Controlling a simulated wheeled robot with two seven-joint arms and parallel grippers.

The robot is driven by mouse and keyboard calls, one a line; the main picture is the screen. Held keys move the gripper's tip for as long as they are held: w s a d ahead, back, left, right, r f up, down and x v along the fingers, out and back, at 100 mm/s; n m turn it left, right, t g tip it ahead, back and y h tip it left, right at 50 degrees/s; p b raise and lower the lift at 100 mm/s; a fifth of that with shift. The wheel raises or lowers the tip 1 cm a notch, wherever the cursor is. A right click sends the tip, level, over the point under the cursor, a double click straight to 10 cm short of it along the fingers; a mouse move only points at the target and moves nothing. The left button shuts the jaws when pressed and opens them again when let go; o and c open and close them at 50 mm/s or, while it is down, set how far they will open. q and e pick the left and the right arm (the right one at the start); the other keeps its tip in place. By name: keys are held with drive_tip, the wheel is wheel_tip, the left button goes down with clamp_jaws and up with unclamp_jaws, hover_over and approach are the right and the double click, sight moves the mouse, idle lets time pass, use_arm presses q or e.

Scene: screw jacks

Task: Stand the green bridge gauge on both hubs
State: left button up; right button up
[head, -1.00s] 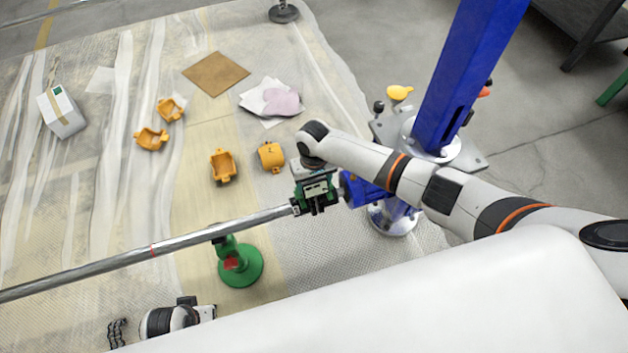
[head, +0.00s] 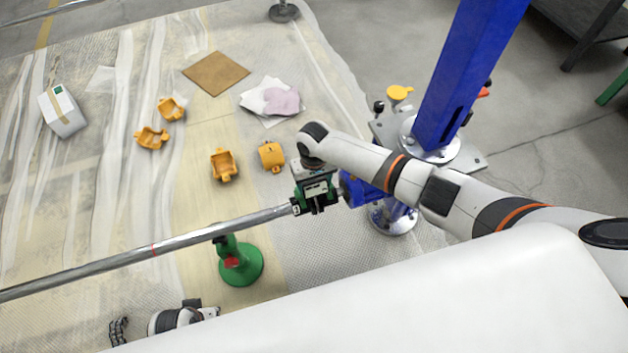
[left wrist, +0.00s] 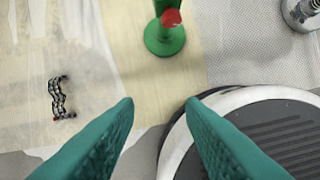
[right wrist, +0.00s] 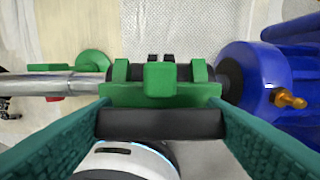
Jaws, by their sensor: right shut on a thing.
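The green bridge gauge (right wrist: 160,92) is in my right gripper (right wrist: 160,123), which is shut on its dark grip bar. In the right wrist view its green feet lie over the dark hubs (right wrist: 183,72) between the steel shaft (right wrist: 50,84) and the blue gearbox (right wrist: 268,82). I cannot tell whether both feet touch the hubs. In the head view the gauge (head: 316,191) shows under my right wrist at the shaft's right end. My left gripper (left wrist: 160,105) is open and empty, above the floor near the green stand (left wrist: 165,38).
The green stand with a red knob (head: 232,262) stands under the shaft. A dark chain (left wrist: 60,98) lies on the floor sheet. Several orange shells (head: 223,165), a cloth (head: 280,101) and a white box (head: 62,112) lie beyond. A blue column (head: 465,80) stands at right.

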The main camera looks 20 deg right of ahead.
use_arm(q)
drive_tip(key=shift+r, duration=0.15)
use_arm(e)
drive_tip(key=shift+f, duration=0.2)
use_arm(q)
drive_tip(key=shift+w+d+r, duration=0.1)
drive_tip(key=shift+w+r, duration=0.1)
drive_tip(key=shift+r, duration=0.3)
use_arm(e)
drive_tip(key=shift+f, duration=0.25)
drive_tip(key=o, duration=1.3)
use_arm(q)
drive_tip(key=shift+r, duration=0.1)
use_arm(e)
wheel_tip(320, 180, up, 11)
drive_tip(key=p, duration=0.3)
drive_tip(key=shift+f, duration=0.15)
use_arm(q)
drive_tip(key=s+a+f, duration=0.1)
drive_tip(key=s+f, duration=0.5)
drive_tip(key=f, duration=0.6)
drive_tip(key=shift+s+g+p, duration=0.25)
drive_tip(key=shift+g+p, duration=0.1)
drive_tip(key=shift+g, duration=0.05)
use_arm(e)
drive_tip(key=shift+r, duration=0.65)
